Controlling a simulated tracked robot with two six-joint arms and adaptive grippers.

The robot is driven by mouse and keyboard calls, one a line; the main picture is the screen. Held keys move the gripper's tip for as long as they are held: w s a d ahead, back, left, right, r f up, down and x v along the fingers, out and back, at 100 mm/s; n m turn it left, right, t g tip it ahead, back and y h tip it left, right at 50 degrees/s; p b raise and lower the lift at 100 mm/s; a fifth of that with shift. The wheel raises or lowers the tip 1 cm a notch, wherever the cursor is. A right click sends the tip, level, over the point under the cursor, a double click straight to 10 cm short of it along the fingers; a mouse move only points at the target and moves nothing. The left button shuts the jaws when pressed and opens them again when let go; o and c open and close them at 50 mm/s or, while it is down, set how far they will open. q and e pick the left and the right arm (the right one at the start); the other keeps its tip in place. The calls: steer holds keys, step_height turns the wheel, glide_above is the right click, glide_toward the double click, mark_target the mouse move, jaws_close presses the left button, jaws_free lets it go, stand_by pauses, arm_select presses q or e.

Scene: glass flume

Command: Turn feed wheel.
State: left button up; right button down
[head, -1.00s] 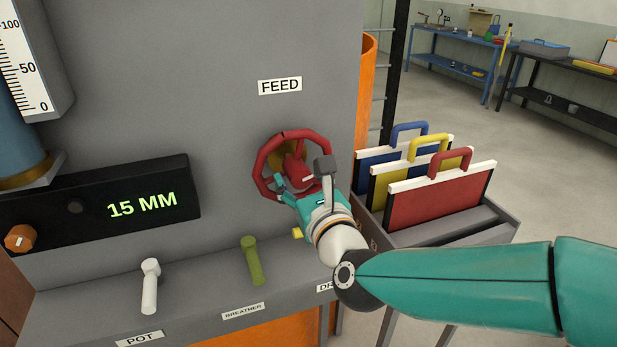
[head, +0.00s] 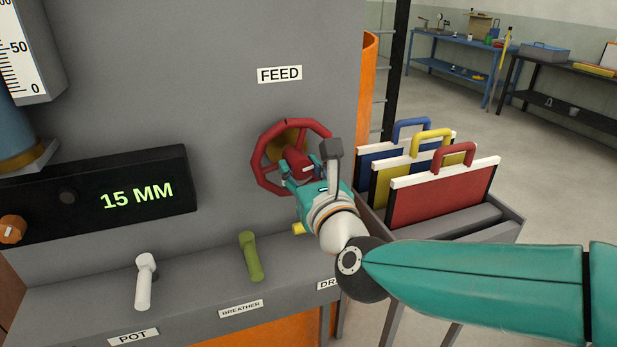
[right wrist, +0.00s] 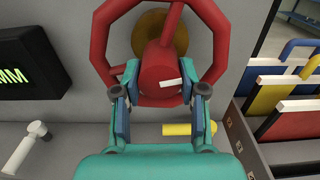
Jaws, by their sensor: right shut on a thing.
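The red feed wheel (head: 261,153) is on the grey panel below the FEED label (head: 279,74), with a brass disc behind it. My right gripper (head: 302,168) is at the wheel's centre, its fingers on either side of the red hub. In the right wrist view, my right gripper (right wrist: 159,91) is shut on the hub (right wrist: 160,68), one finger on each side, with a white mark on the hub between them. The wheel's rim (right wrist: 101,38) stands clear behind the fingers. The display (head: 137,196) reads 15 MM. My left gripper is not in view.
A white lever (head: 144,282) and an olive lever (head: 250,257) stand on the ledge, left of my right arm. A rack of blue, yellow and red handled panels (head: 442,192) stands close on the right.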

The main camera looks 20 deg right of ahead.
steer(key=c, duration=0.7)
jaws_free()
steer(key=shift+o, duration=0.2)
steer(key=s, duration=1.2)
steer(key=shift+d, duration=0.2)
